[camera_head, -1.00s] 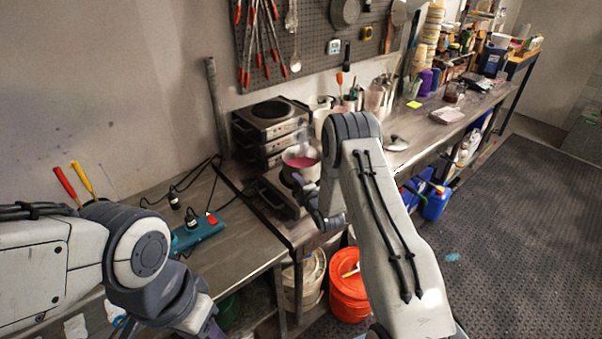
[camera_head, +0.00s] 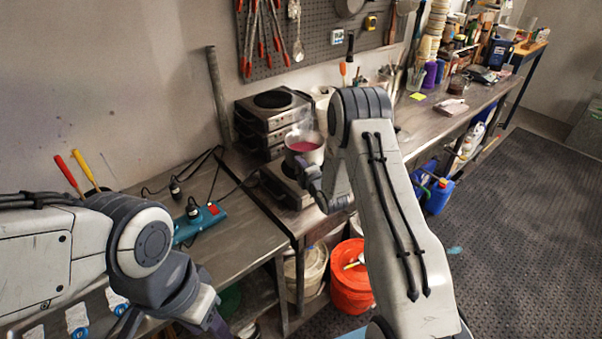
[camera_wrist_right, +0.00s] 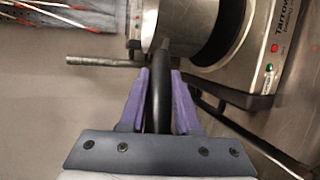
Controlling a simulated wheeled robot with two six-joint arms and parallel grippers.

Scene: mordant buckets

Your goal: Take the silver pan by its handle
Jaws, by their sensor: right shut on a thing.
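The silver pan (camera_head: 304,151) holds a pinkish-red liquid, with faint steam above it, in the head view. Part of its side shows at the top of the wrist view (camera_wrist_right: 175,22). Its black handle (camera_wrist_right: 160,100) runs between the purple fingers of my right gripper (camera_wrist_right: 160,76), which is shut on it. In the head view the right gripper (camera_head: 314,184) is just in front of the pan, partly hidden by my arm. I cannot tell whether the pan touches the hot plate (camera_head: 284,184) beneath. My left gripper (camera_head: 214,324) is cut off at the bottom edge, its fingertips hidden.
Stacked hot plates (camera_head: 272,118) stand behind the pan. A teal power strip (camera_head: 198,225) and cables lie on the left bench. An orange bucket (camera_head: 350,290) stands below the bench. The floor at right (camera_head: 520,240) is mostly clear.

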